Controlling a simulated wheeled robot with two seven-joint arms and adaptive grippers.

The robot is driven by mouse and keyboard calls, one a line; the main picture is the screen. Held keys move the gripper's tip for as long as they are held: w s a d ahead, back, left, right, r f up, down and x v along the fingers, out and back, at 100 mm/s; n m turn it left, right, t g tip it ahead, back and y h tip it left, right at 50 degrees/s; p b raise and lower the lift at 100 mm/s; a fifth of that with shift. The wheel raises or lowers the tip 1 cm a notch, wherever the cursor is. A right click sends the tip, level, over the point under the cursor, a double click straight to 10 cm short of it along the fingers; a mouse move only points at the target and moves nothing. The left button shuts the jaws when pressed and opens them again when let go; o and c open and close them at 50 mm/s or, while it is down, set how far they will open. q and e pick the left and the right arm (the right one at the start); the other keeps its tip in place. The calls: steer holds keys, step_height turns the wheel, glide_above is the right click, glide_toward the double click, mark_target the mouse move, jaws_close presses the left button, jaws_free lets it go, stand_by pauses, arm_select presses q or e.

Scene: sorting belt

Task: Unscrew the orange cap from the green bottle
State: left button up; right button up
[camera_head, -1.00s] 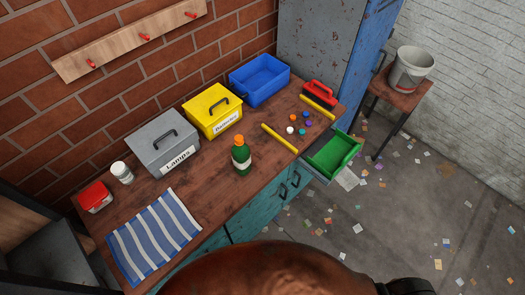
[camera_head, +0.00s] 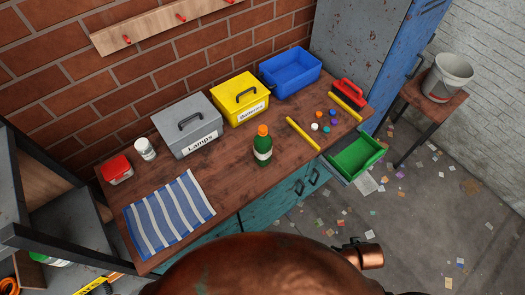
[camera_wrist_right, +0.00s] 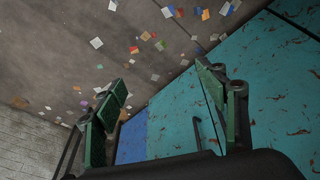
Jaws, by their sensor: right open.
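The green bottle (camera_head: 262,153) stands upright on the wooden workbench (camera_head: 235,180), near its front edge. It has a white label, and the orange cap (camera_head: 263,130) sits on its top. My right gripper (camera_wrist_right: 165,92) shows in the right wrist view, open and empty, with its two fingers apart. It faces the teal cabinet front (camera_wrist_right: 240,90) and the littered floor; the bottle is not in that view. My left gripper is not in view.
A striped cloth (camera_head: 170,214) lies left of the bottle. Behind stand a grey Lamps box (camera_head: 188,124), a yellow Batteries box (camera_head: 239,98) and a blue bin (camera_head: 291,70). Yellow bars (camera_head: 303,134) and several small coloured pieces lie right. A green drawer (camera_head: 357,155) sticks out at the right.

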steer(key=w+a+r+n+t+y, duration=0.1)
steer(key=w+a+r+t, duration=0.15)
steer(key=w+r, duration=0.3)
steer(key=n+t+y, duration=0.7)
steer(key=t+y, duration=0.1)
steer(key=y, duration=0.3)
glide_toward(267, 153)
steer(key=x, duration=0.5)
steer(key=shift+w+a+f, duration=0.2)
steer(key=shift+w+a, duration=0.25)
steer(key=x, duration=0.7)
steer(key=shift+w+d+b, duration=0.25)
steer(key=shift+d+b, duration=0.05)
steer(key=shift+b, duration=0.1)
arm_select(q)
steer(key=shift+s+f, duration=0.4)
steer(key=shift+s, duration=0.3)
arm_select(e)
steer(key=shift+r, duration=0.1)
steer(key=c, duration=1.5)
